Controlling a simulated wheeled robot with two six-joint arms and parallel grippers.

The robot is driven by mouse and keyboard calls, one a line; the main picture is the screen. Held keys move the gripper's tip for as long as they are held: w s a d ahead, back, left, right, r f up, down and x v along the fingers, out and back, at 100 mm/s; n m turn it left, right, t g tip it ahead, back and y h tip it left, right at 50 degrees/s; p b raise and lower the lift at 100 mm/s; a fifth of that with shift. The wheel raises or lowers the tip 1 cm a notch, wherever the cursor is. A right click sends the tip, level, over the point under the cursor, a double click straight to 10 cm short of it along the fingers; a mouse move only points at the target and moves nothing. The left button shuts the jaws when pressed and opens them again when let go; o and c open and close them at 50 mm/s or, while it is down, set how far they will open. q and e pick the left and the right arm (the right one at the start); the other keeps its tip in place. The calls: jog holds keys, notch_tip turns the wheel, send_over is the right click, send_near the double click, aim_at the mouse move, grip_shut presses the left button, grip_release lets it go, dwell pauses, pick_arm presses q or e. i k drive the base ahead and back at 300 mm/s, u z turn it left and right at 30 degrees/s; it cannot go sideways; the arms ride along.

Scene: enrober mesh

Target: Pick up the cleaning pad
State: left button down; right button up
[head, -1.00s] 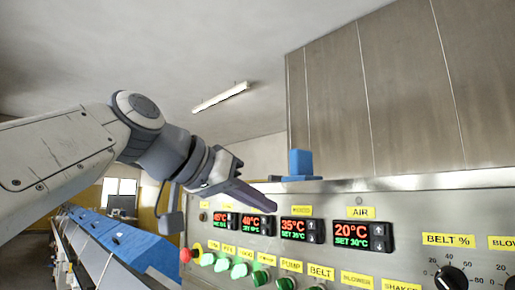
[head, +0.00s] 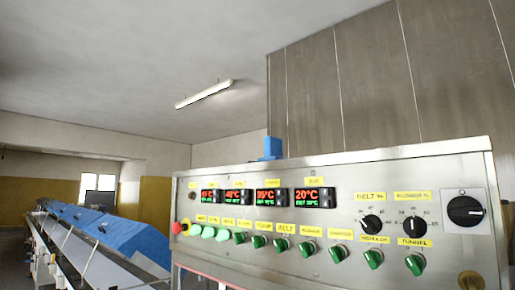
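A small blue block with a flat base (head: 271,148), which may be the cleaning pad, sits on the top edge of the steel control panel, left of the panel's middle. I cannot tell its exact shape at this size. Neither gripper is in the head view, and nothing touches the blue block.
The steel control panel (head: 335,175) with displays, green switches, black knobs and a red stop button (head: 177,228) fills the front right. A tall steel cabinet (head: 380,90) rises behind it. A long conveyor with blue covers (head: 130,238) runs back at the left.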

aim_at(273, 149)
jog(key=z, duration=1.4)
jog(key=k, duration=0.4)
jog(key=u, duration=0.7)
